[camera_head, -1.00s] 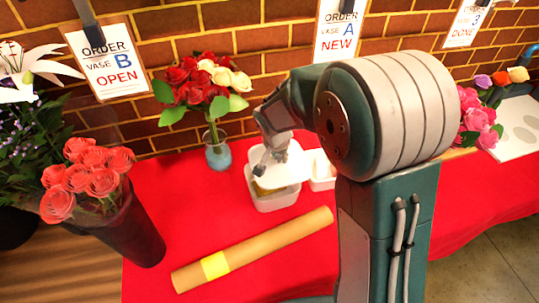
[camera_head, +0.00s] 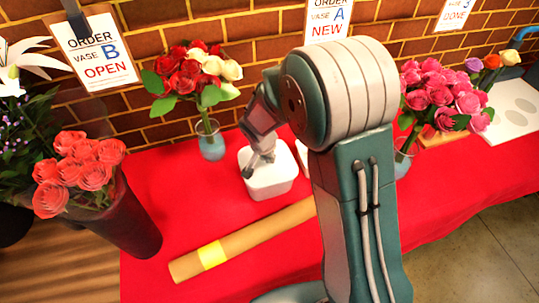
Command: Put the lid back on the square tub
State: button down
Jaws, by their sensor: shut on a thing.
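The square tub (camera_head: 270,188) is white and stands on the red cloth behind the cardboard tube. Its white lid (camera_head: 279,168) lies flat over the tub's opening and hides the inside. Lid and tub are both white, so I cannot tell whether the lid is fully seated. My gripper (camera_head: 257,168) reaches down at the left part of the lid and is shut on it. The fingertips are small and partly hidden in this view.
A cardboard tube (camera_head: 255,238) lies in front of the tub. A vase of red and white roses (camera_head: 210,140) stands behind left. Another white container (camera_head: 302,150) is partly hidden behind my arm. Pink roses (camera_head: 440,98) stand right; a dark bucket (camera_head: 125,222) stands left.

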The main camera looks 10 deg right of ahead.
jog(key=shift+a, duration=0.7)
jog(key=shift+d+r, duration=0.1)
jog(key=shift+d, duration=1.05)
jog(key=shift+a, duration=0.15)
jog(key=shift+a, duration=0.35)
jog(key=shift+a, duration=0.35)
jog(key=shift+d+f, duration=0.2)
dwell(0.8)
jog(key=shift+c, duration=2.2)
grip_release()
